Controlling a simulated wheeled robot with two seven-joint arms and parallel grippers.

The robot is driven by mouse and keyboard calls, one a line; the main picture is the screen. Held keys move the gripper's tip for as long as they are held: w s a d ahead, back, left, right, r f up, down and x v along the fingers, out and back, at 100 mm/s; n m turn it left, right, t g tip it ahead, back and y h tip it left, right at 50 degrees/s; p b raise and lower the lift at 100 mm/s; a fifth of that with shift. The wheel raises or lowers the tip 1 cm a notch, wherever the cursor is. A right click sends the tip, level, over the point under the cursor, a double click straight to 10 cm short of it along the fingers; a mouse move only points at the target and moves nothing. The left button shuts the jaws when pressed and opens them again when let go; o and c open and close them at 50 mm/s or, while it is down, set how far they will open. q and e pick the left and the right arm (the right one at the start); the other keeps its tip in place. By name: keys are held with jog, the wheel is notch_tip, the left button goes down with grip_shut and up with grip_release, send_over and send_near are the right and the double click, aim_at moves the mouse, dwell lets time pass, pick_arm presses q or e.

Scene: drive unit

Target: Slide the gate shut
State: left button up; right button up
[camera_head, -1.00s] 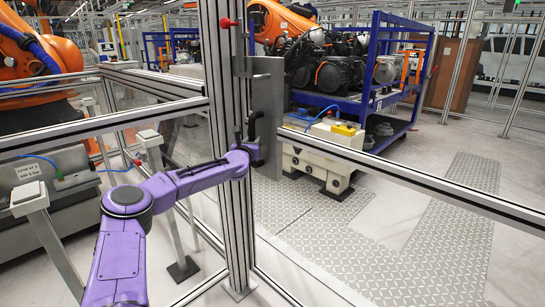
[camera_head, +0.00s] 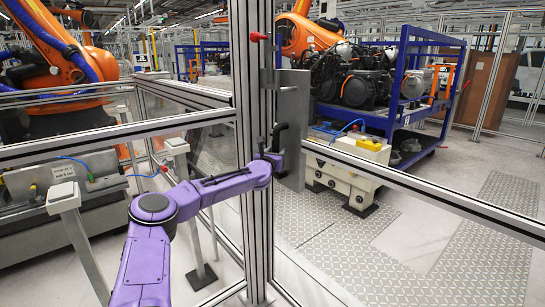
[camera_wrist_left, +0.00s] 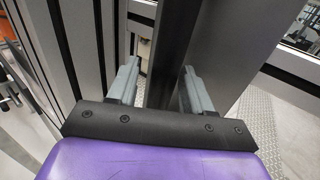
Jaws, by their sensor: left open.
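The gate shows as an aluminium-framed section with a thick upright post (camera_head: 255,200). A black handle (camera_head: 279,132) stands on the post's right side, beside a grey upright plate (camera_head: 294,120). My purple left arm reaches in from the left, and its gripper (camera_head: 272,160) is at the lower part of the handle. In the left wrist view, the two grey fingers of the left gripper (camera_wrist_left: 160,85) are apart, with a dark upright bar (camera_wrist_left: 175,45) between them. I cannot tell whether either finger touches it. My right gripper is not in view.
An orange robot arm (camera_head: 60,65) stands behind the fence at left. A blue rack (camera_head: 405,122) with engines is behind at right. A white machine base (camera_head: 345,165) with a yellow block stands behind the rail (camera_head: 440,190). Checker-plate floor (camera_head: 480,265) is clear at right.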

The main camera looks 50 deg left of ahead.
pick_arm(q)
jog(key=v, duration=1)
jog(key=shift+p, duration=0.45)
jog(key=shift+s, duration=0.1)
